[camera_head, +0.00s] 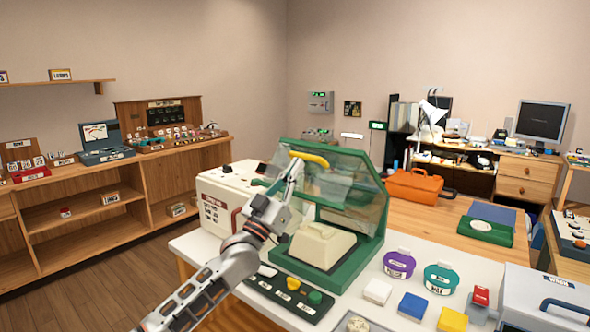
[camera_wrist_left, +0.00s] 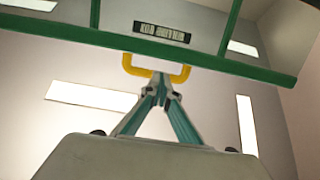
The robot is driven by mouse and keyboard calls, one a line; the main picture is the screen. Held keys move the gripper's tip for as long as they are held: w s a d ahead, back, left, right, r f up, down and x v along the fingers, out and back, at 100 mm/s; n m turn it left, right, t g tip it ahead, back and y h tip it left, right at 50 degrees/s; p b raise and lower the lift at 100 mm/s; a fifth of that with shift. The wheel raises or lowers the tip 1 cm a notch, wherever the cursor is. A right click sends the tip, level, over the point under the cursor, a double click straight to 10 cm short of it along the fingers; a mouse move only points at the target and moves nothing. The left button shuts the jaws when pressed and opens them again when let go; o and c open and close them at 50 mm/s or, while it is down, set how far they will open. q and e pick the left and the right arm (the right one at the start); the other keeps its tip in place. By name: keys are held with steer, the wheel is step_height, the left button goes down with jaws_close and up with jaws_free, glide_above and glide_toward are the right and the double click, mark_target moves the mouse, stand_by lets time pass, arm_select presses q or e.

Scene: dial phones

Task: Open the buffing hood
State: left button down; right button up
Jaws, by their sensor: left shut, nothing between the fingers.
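The buffing hood (camera_head: 368,222) is a green-framed box with clear panels on the white-topped table. Its clear cover appears raised, with the yellow handle (camera_head: 308,158) high at its front edge. A beige block-like body (camera_head: 323,244) sits inside, uncovered at the front. My left gripper (camera_head: 296,166) is shut at the handle, just under it. In the left wrist view the closed fingertips (camera_wrist_left: 160,86) meet below the middle of the yellow handle (camera_wrist_left: 128,64), with the green frame (camera_wrist_left: 85,36) above. I cannot tell whether they touch it. My right gripper is not in view.
A white machine (camera_head: 225,200) stands left of the hood. A button panel (camera_head: 290,295) lies in front. Purple (camera_head: 399,265) and teal (camera_head: 441,280) round containers and coloured blocks stand to the right. An orange toolbox (camera_head: 420,186) sits on the wooden desk behind.

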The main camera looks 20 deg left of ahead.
arm_select(q)
steer(key=shift+r, duration=0.15)
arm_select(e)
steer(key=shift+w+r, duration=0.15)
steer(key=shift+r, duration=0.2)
